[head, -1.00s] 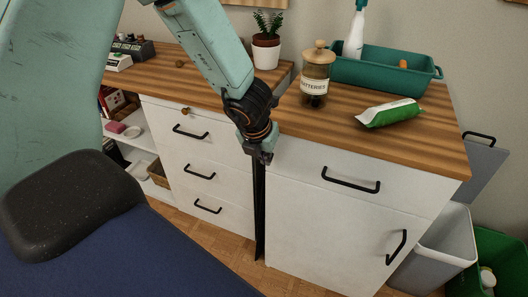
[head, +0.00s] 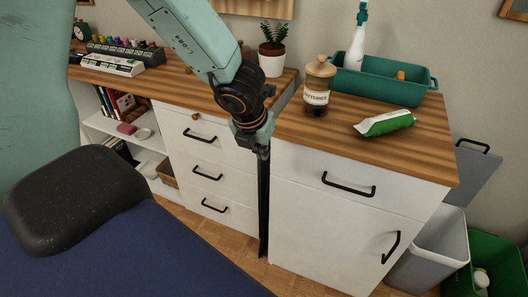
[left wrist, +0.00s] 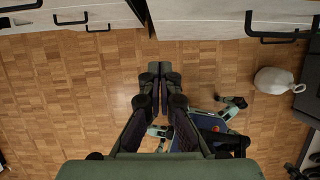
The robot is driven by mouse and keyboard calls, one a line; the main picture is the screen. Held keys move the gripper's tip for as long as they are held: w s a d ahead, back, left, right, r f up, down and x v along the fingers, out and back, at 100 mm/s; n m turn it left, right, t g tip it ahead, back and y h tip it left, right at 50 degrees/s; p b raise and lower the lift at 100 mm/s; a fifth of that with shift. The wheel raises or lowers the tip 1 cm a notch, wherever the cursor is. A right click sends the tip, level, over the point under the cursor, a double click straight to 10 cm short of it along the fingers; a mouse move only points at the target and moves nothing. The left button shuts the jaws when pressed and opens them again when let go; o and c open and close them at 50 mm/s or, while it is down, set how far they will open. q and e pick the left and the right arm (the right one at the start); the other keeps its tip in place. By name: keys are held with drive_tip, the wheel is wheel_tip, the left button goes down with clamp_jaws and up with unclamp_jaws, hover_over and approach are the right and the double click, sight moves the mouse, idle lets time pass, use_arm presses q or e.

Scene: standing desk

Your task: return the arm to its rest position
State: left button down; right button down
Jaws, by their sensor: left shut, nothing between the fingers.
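My left gripper (head: 258,146) hangs at the end of my teal arm in the head view, in front of the cabinet edge by the dark gap. It points down, and I see nothing held in it. My right gripper does not show clearly in either view.
The right cabinet (head: 334,228) bears a batteries jar (head: 316,98), a green-and-white packet (head: 384,124) and a teal bin (head: 388,90). A plant (head: 272,52) stands behind my gripper. Grey (head: 434,255) and green (head: 504,262) bins stand right. Floor (left wrist: 90,95) below is partly clear.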

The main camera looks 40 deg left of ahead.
use_arm(q)
drive_tip(key=shift+s+r, duration=0.15)
drive_tip(key=shift+r, duration=0.15)
drive_tip(key=s+d+f+m, duration=0.35)
drive_tip(key=f+m, duration=0.25)
drive_tip(key=m, duration=1)
drive_tip(key=s+d+f+m, duration=0.2)
drive_tip(key=s+f+m, duration=0.35)
drive_tip(key=m, duration=1.05)
drive_tip(key=s+d+f+m+g, duration=0.2)
drive_tip(key=s+f+m, duration=0.1)
drive_tip(key=s, duration=0.6)
drive_tip(key=s+d+f+m+g+h, duration=0.1)
drive_tip(key=s+d+f+m+g, duration=0.1)
drive_tip(key=s+f, duration=0.4)
drive_tip(key=s+d+m, duration=0.1)
drive_tip(key=s, duration=0.1)
drive_tip(key=shift+s+f, duration=0.25)
drive_tip(key=shift+s, duration=0.15)
